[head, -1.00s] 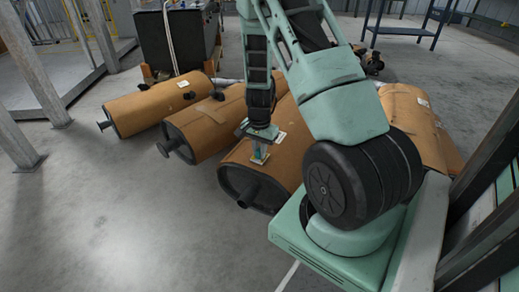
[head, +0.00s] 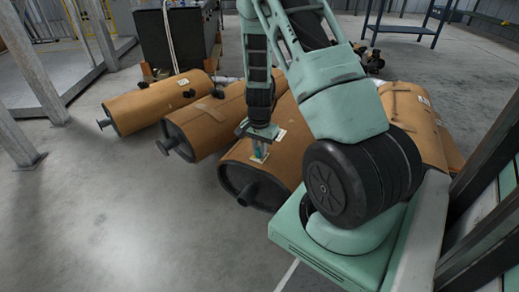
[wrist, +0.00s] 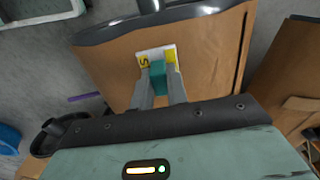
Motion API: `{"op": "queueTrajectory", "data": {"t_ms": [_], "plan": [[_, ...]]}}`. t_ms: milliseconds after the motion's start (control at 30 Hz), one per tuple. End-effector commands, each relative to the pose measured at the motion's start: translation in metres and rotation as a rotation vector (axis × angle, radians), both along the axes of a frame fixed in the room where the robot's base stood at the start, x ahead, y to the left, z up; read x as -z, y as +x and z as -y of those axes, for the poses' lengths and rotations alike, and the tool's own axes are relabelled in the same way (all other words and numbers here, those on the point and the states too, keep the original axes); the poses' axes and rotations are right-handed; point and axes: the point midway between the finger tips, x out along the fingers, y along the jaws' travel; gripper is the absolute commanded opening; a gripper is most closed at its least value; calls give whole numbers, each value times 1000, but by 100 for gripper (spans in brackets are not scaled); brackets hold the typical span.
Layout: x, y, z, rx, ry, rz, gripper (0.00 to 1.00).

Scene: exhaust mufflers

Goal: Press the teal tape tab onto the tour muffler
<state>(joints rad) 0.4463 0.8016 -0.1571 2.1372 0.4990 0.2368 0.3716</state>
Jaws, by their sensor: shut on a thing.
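The teal tape tab (wrist: 158,77) is held between the two fingertips of my gripper (wrist: 159,88), which is shut on it. In the wrist view it overlaps a white label with yellow patches (wrist: 144,58) on a brown muffler (wrist: 108,65). I cannot tell whether the tab touches the surface. In the head view my gripper (head: 260,153) points down at the top of this muffler (head: 236,152), near its dark end cap with a pipe stub. My arm hides part of it. No readable name shows which muffler is the tour one.
Two more wrapped mufflers (head: 152,104) (head: 208,122) lie to the left, and another (head: 410,110) lies to the right behind my arm. A dark cabinet (head: 178,38) stands behind. A grey post (head: 35,85) rises at the left. The floor in front is clear.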

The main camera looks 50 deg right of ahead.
Motion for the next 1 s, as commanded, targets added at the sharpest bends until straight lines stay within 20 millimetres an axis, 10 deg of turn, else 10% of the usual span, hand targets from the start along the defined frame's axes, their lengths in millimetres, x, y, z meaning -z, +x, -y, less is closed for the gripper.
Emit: {"op": "queueTrajectory", "data": {"t_ms": [1000], "plan": [[-10, 0, 0, 0, 0, 0, 0]]}}
